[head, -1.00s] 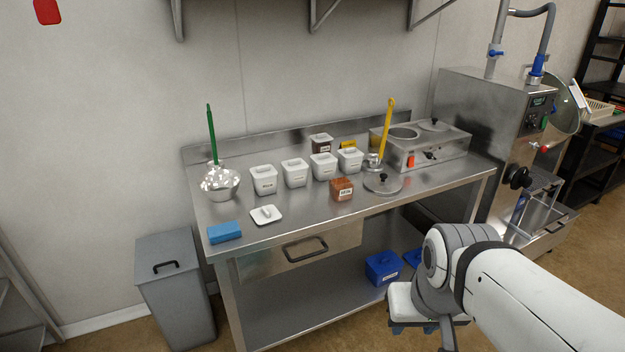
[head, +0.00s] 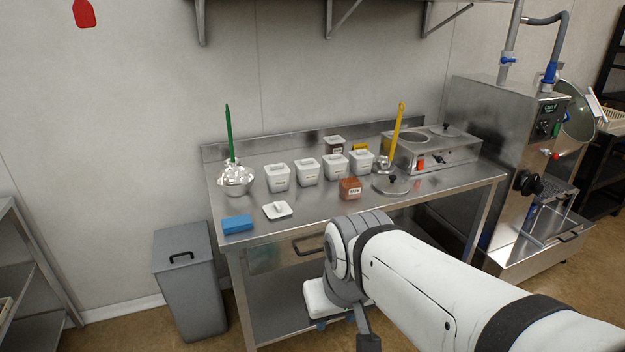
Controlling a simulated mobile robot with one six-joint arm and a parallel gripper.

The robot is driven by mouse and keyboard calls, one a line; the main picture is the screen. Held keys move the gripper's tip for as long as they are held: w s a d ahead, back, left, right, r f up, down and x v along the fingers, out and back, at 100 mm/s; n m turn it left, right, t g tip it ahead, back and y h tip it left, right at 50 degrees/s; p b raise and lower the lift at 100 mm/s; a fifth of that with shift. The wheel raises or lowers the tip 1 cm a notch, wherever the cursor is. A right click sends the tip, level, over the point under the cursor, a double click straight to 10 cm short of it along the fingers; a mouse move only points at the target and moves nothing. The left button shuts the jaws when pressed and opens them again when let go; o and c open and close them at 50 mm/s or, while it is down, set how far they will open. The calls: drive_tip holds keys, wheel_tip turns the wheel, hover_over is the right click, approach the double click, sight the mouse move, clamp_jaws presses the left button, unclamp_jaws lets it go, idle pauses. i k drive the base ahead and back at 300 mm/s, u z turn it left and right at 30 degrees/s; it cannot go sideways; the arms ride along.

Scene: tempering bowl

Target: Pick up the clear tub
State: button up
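A see-through tub (head: 350,188) with orange-brown contents and a white label stands near the middle of the steel table (head: 310,208). A second see-through tub (head: 334,144) with dark contents and a pale lid stands at the back, behind the white tubs. I cannot tell from looks alone which is the clear tub. My gripper (head: 336,322) is in front of the table, low and below the tabletop, apart from both tubs. Its fingers are mostly hidden by the wrist and point down, so their opening does not show.
A row of white lidded tubs (head: 307,172) stands behind the orange-brown tub. A grey bin (head: 188,280) stands on the floor.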

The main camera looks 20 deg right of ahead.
sight(350, 184)
drive_tip(key=z, duration=0.05)
drive_tip(key=i, duration=1.5)
drive_tip(key=u, duration=0.05)
